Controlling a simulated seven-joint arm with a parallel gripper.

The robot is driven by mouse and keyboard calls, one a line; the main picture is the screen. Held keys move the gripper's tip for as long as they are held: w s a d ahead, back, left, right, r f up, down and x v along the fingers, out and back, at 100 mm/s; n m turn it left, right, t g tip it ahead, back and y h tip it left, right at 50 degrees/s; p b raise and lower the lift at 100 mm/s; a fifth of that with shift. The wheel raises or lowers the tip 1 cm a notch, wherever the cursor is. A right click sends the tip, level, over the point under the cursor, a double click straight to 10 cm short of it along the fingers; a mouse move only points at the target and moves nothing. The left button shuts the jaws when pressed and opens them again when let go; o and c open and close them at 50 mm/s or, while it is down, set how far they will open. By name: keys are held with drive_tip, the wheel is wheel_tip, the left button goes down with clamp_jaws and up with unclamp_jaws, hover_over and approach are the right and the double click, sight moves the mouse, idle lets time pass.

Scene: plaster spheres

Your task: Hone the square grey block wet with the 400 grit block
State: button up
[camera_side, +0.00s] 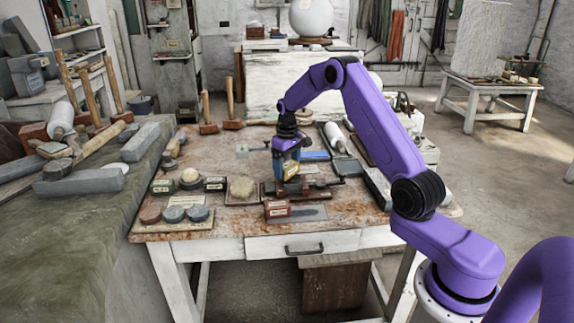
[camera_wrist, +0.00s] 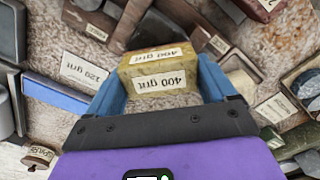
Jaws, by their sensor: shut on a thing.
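My gripper (camera_side: 287,172) points down over the middle of the wooden worktable, low among the stones and blocks. In the wrist view, its blue fingers (camera_wrist: 161,78) are shut on the yellowish 400 grit block (camera_wrist: 160,82), which carries two white "400 grit" labels. I cannot tell whether the block touches what is beneath it. I cannot single out the square grey block for sure. A flat grey slab (camera_side: 312,214) lies near the table's front edge with a reddish labelled block (camera_side: 278,208) at its left end.
A "120 grit" card (camera_wrist: 84,70) and a blue strip (camera_wrist: 56,93) lie left of the gripper in the wrist view. Round stones on a board (camera_side: 174,226) stand front left. Mallets (camera_side: 230,105) stand at the back. Close clutter surrounds my gripper.

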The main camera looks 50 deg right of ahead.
drive_tip(key=shift+f, duration=0.45)
drive_tip(key=shift+d, duration=1.1)
drive_tip(key=shift+a, duration=0.1)
drive_tip(key=shift+a, duration=2.2)
drive_tip(key=shift+d, duration=2.35)
drive_tip(key=shift+a, duration=0.1)
